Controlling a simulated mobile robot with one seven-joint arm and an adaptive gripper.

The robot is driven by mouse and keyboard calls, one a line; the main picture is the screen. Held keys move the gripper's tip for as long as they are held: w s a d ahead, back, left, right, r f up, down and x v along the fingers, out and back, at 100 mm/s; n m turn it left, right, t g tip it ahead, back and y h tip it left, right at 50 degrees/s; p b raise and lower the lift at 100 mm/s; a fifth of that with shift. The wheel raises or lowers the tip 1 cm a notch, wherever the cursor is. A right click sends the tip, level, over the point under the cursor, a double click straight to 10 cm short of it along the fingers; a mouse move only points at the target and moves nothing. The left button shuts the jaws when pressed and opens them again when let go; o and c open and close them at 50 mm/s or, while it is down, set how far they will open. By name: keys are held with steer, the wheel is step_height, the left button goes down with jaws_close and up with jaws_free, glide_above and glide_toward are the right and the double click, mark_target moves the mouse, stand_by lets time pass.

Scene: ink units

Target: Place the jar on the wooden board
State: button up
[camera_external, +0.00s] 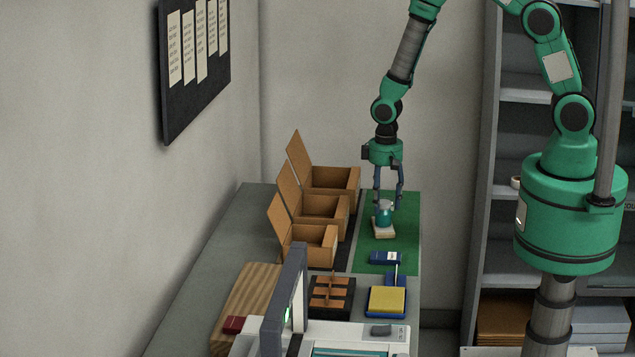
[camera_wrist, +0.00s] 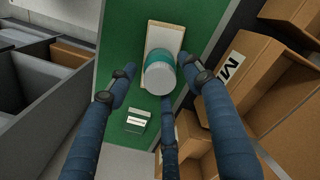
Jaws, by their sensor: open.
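The jar (camera_external: 384,217), teal with a pale lid, stands upright on a small pale slab (camera_external: 383,233) on the green mat. In the wrist view the jar (camera_wrist: 158,72) sits over the lower part of that slab (camera_wrist: 172,32). My gripper (camera_external: 388,203) points down just above and around the jar's top, with its fingers open. In the wrist view its blue fingers (camera_wrist: 160,85) spread to the sides of and below the jar, with gaps visible. A wooden board (camera_external: 256,284) with visible grain lies on the grey bench at the front left, partly hidden by a grey frame.
Several open cardboard boxes (camera_external: 325,207) stand left of the green mat (camera_external: 400,200). A blue-and-white item (camera_external: 386,257), a yellow pad in a blue tray (camera_external: 387,300) and a dark divided holder (camera_external: 332,296) lie nearer. A red block (camera_external: 233,324) sits at the wooden board's near end. The upright grey frame (camera_external: 285,300) stands beside it.

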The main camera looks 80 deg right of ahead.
step_height(320, 180, up, 12)
stand_by(0.6)
stand_by(0.6)
step_height(320, 180, up, 14)
steer(key=n+t, duration=0.1)
steer(key=t, duration=0.1)
glide_above(378, 200)
steer(key=s+a, duration=0.3)
steer(key=s+a+r+n, duration=0.2)
steer(key=s+r, duration=0.3)
steer(key=r, duration=0.4)
steer(key=s+a+r+n+t, duration=0.1)
steer(key=s+a+r, duration=0.1)
steer(key=s+r, duration=0.4)
steer(key=s+a+r+n+t, duration=0.1)
steer(key=s+r+t, duration=0.1)
steer(key=s+r, duration=0.4)
steer(key=shift+s+a+r+t, duration=0.3)
steer(key=shift+s+a+r, duration=0.1)
steer(key=shift+s, duration=1.75)
